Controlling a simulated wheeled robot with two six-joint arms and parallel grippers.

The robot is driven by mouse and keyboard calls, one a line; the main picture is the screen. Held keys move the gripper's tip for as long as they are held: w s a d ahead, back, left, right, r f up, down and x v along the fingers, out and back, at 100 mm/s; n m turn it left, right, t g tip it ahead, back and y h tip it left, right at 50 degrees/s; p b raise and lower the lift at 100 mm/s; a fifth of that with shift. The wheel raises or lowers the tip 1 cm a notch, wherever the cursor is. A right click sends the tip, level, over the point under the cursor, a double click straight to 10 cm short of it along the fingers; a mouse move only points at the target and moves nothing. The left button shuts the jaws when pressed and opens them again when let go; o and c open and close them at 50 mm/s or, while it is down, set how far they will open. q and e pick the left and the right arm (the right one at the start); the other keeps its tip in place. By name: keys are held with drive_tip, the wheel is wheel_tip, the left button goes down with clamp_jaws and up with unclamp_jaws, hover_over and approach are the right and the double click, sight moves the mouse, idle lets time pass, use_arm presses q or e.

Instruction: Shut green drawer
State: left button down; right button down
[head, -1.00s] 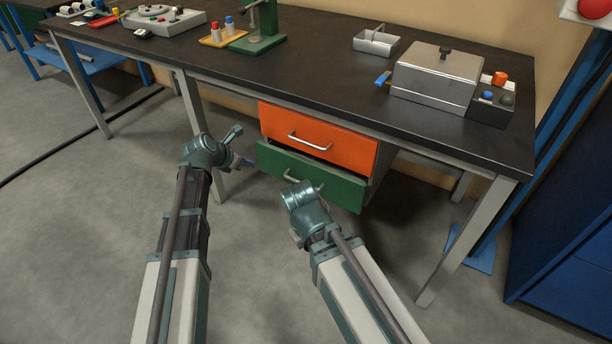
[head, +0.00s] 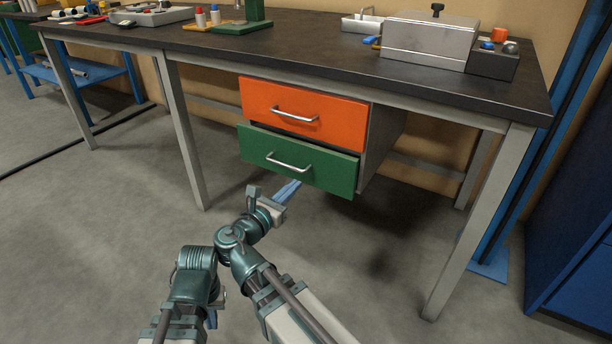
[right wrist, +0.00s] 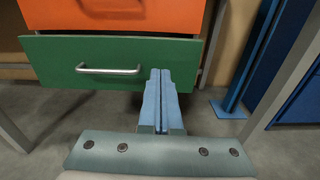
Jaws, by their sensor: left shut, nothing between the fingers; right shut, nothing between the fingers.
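The green drawer (head: 320,168) is the lower drawer under the dark bench, with a silver bar handle. It stands a little open, its front standing out past the orange drawer (head: 300,110), with a dark gap above it. In the right wrist view the green front (right wrist: 110,62) fills the upper left. My right gripper (head: 292,188) is shut and empty, just in front of and below the drawer's lower edge. Its blue fingers (right wrist: 160,78) overlap the front right of the handle; contact cannot be told. My left gripper (head: 215,302) is low at left, its fingers mostly hidden by its wrist.
The bench top (head: 300,50) overhangs the drawers. A bench leg (head: 183,135) stands left of them and another (head: 475,220) at right. A blue cabinet (head: 580,240) stands at far right. The floor before the drawers is clear.

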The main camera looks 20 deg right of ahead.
sight(322, 154)
use_arm(q)
drive_tip(key=shift+s+a+f+m, duration=0.15)
drive_tip(key=shift+s+f+m, duration=0.05)
drive_tip(key=shift+s+m, duration=0.15)
use_arm(e)
drive_tip(key=shift+n, duration=0.3)
drive_tip(key=x, duration=1.3)
drive_tip(key=shift+w+d+r, duration=0.2)
drive_tip(key=shift+w+r, duration=0.15)
drive_tip(key=shift+w, duration=0.1)
drive_tip(key=shift+d, duration=0.1)
drive_tip(key=x, duration=0.3)
drive_tip(key=shift+w+d+r, duration=0.1)
drive_tip(key=shift+w+d, duration=0.1)
drive_tip(key=shift+w, duration=0.15)
use_arm(q)
drive_tip(key=shift+a, duration=0.1)
use_arm(e)
drive_tip(key=shift+w+d, duration=0.2)
drive_tip(key=shift+d, duration=0.1)
drive_tip(key=shift+r, duration=0.1)
